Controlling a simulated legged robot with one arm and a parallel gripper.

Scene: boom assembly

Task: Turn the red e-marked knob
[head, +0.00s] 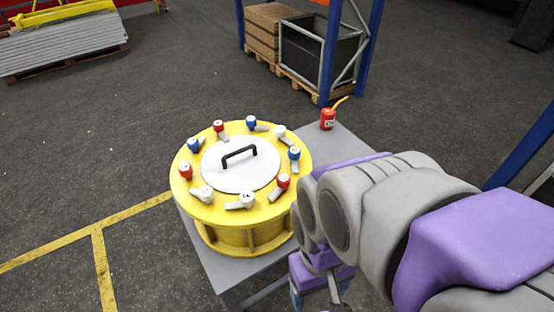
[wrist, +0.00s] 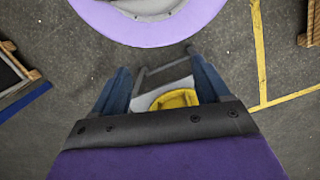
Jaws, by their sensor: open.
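A round yellow drum (head: 220,216) with a white lid (head: 225,172) and a black handle (head: 239,152) stands on a grey table. Red, blue and white knobs ring its rim. The red ones are a back knob (head: 218,127), a left knob (head: 186,171) and a right knob (head: 283,181). Their marks are too small to read, so I cannot tell which bears the e. My gripper (wrist: 162,85) is open and empty, its blue fingers apart; in the head view it hangs low, right of the drum and partly cut off. Part of the yellow drum (wrist: 175,98) shows beyond the fingers.
Behind are a blue-posted rack (head: 330,50) and pallets with crates (head: 274,32). The floor left of the table is clear, with yellow lines (head: 100,262).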

